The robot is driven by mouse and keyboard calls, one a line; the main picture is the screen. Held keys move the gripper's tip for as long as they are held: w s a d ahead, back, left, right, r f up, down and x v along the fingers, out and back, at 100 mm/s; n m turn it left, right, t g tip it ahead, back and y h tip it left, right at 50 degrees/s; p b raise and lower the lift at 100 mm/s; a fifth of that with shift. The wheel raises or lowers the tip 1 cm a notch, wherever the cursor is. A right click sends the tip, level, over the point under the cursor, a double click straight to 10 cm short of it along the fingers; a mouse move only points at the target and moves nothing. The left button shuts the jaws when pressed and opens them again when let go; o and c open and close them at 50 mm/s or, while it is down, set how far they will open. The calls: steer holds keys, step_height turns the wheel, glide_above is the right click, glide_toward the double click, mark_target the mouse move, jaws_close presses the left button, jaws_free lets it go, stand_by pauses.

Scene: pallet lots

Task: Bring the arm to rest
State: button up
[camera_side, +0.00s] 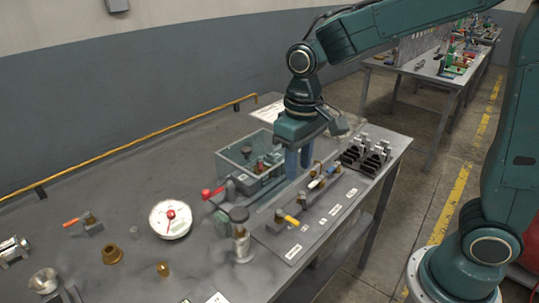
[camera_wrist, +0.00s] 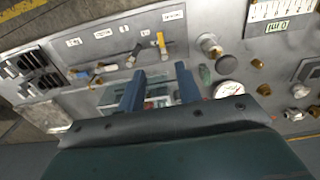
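My gripper (camera_side: 298,168) points down over the workbench (camera_side: 130,190), between a clear-walled bin and a labelled panel. In the wrist view its two blue fingers (camera_wrist: 160,70) stand apart with nothing gripped between them. The side view does not show clearly how far the fingertips are above the bench.
The clear-walled bin (camera_side: 233,158) holds small parts, just left of my fingers. The labelled panel (camera_side: 270,237) carries several valves with coloured handles. Black clip racks (camera_side: 365,157) stand to the right. A dial gauge (camera_side: 170,219) and brass fittings (camera_side: 112,254) lie to the left.

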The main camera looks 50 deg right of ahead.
steer(key=s+d+r+t, duration=0.2)
steer(key=s+d+r, duration=0.1)
steer(key=s, duration=0.5)
steer(key=s+d+r+t, duration=0.3)
steer(key=s+r, duration=0.1)
steer(key=s, duration=0.4)
steer(key=shift+d, duration=0.35)
